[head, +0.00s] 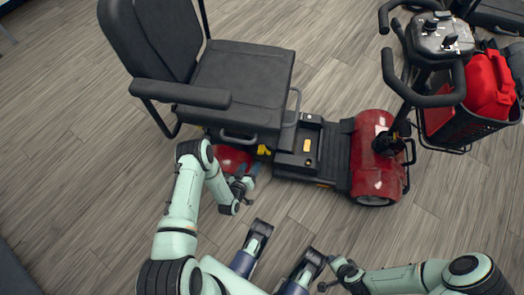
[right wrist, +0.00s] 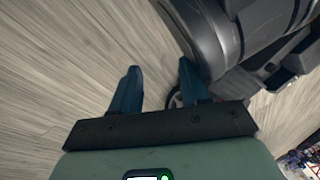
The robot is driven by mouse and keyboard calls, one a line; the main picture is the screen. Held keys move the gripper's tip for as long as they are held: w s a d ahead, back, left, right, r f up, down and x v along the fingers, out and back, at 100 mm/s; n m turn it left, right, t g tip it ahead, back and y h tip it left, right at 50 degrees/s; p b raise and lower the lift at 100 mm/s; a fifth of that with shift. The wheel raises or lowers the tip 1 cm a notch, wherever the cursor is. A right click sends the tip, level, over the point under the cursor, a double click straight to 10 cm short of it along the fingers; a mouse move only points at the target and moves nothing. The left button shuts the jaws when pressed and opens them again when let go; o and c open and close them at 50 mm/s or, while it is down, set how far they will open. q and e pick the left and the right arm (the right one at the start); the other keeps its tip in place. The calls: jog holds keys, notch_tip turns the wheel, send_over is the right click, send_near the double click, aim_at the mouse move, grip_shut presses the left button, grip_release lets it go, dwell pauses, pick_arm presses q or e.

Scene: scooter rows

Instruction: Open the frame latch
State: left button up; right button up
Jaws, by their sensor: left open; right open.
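A red and black mobility scooter (head: 325,150) stands on the floor in the head view. A small yellow lever (head: 263,150), which looks like the frame latch, sits low below the seat, beside the red rear cover (head: 230,160). My left gripper (head: 250,173) is open just below and left of the yellow lever. I cannot tell whether its fingers touch it. My right gripper (head: 328,274) is low in the head view, well away from the scooter. In the right wrist view its two blue fingers (right wrist: 160,85) are apart with nothing between them.
The scooter's black seat (head: 240,85) and armrest (head: 180,94) overhang the lever. The tiller (head: 440,40) and a basket (head: 470,125) with a red container (head: 488,85) stand at right. Another dark vehicle (head: 497,14) is at the top right. The wooden floor (head: 80,150) at left is clear.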

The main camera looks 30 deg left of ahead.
aim_at(260, 149)
pick_arm(q)
jog(key=b+x, duration=0.4)
jog(key=x, duration=0.7)
jog(key=shift+w+f+b, duration=0.15)
jog(key=shift+w+b, duration=0.15)
jog(key=shift+w, duration=0.05)
jog(key=shift+w+a+f, duration=0.15)
jog(key=shift+w, duration=0.4)
pick_arm(e)
jog(key=s+d+f+g, duration=0.1)
jog(key=s+f+g, duration=0.2)
jog(key=s+f, duration=0.3)
jog(key=shift+s+f+m+g, duration=0.3)
jog(key=shift+s, duration=1.85)
jog(key=shift+d, duration=0.1)
pick_arm(q)
grip_shut()
pick_arm(e)
jog(key=shift+w, duration=0.1)
